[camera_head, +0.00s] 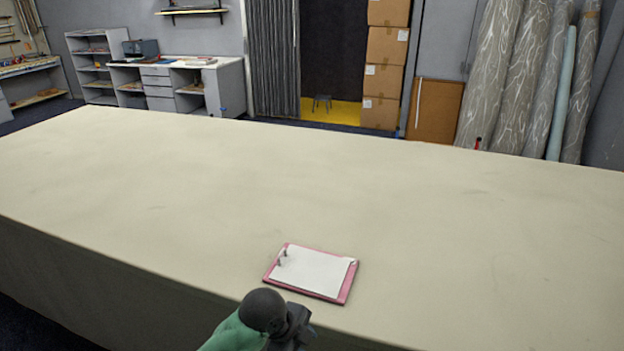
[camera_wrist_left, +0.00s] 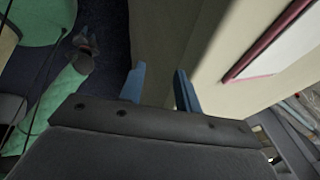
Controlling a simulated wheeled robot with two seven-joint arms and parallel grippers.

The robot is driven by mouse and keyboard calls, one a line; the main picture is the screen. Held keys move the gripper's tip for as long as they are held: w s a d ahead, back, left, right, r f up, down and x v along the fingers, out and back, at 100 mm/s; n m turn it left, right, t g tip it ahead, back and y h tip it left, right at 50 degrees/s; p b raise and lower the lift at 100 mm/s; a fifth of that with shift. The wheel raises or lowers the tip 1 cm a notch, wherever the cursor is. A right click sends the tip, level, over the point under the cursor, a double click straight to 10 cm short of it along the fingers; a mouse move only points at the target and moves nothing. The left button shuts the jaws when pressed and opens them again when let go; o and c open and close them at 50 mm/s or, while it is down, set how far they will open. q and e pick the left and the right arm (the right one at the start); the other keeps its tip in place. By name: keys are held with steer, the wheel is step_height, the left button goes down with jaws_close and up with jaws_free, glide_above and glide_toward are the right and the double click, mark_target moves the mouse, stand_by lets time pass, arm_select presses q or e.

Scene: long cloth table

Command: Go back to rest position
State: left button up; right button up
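A pink clipboard (camera_head: 346,287) with a white sheet lies flat near the table's front edge in the head view. Part of it also shows at the upper right of the left wrist view (camera_wrist_left: 268,40). My left gripper (camera_wrist_left: 159,70) has two blue fingers spread apart with nothing between them. It is beside the table's front side, apart from the clipboard. One green and dark grey arm of mine shows at the bottom of the head view, just in front of the clipboard; its fingers are not visible there.
The long cloth-covered table (camera_head: 190,190) is otherwise bare, with wide free room around the clipboard. Shelves, a desk, stacked cardboard boxes (camera_head: 383,83) and tall rolls (camera_head: 520,75) stand beyond the table's far edge.

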arm_select(q)
steer(key=s+a+f+n+t+y, duration=0.15)
steer(key=s+a+f+n, duration=0.35)
steer(key=s+a+n, duration=0.55)
steer(key=s+a+f+n+y, duration=0.3)
steer(key=s+a+f+n, duration=0.1)
steer(key=s+a+n, duration=0.6)
steer(key=w+d+f+g, duration=0.1)
steer(key=w+f, duration=0.1)
steer(key=f, duration=0.9)
steer(key=w+d+f, duration=0.1)
steer(key=f, duration=1.1)
steer(key=s+f, duration=0.3)
steer(key=f, duration=0.8)
steer(key=s+d+f+g, duration=0.1)
steer(key=s+f, duration=0.3)
steer(key=f, duration=0.6)
steer(key=shift+d+f, duration=0.15)
steer(key=shift+f, duration=0.2)
steer(key=shift+n, duration=0.25)
